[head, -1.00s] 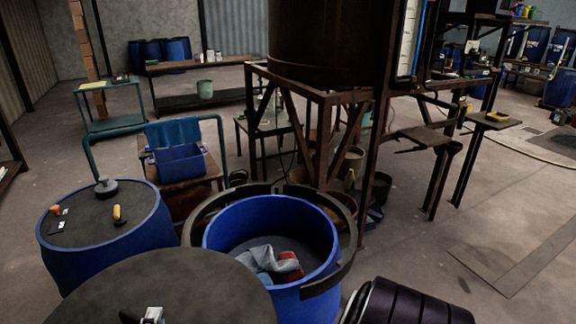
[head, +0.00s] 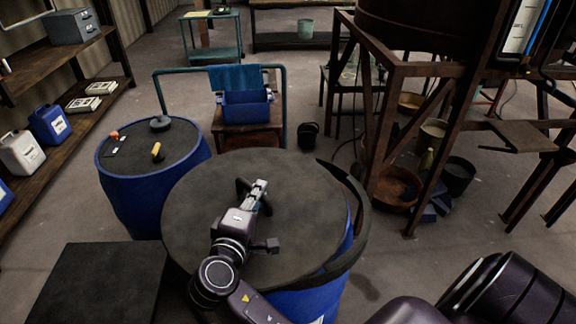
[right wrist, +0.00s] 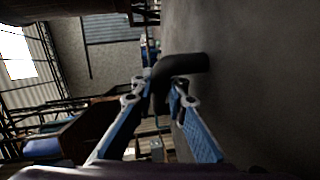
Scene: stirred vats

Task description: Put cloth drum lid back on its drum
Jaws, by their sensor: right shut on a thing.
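The dark grey round lid (head: 300,180) covers most of the open blue cloth drum (head: 312,303). The lid looks shifted a little to the left, with blue drum wall showing at its right and front edges. I cannot tell whether it touches the rim. My right gripper (head: 256,192) is shut on the lid's dark bar handle (head: 241,188). The right wrist view shows the handle (right wrist: 182,68) between the fingertips (right wrist: 160,92), with the lid's face (right wrist: 255,90) beside it. The cloths in the drum are hidden. My left gripper is out of view.
A closed blue drum (head: 150,192) with small items on top stands to the left. A dark square top (head: 95,285) lies at front left. The vat frame (head: 420,70) stands behind right.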

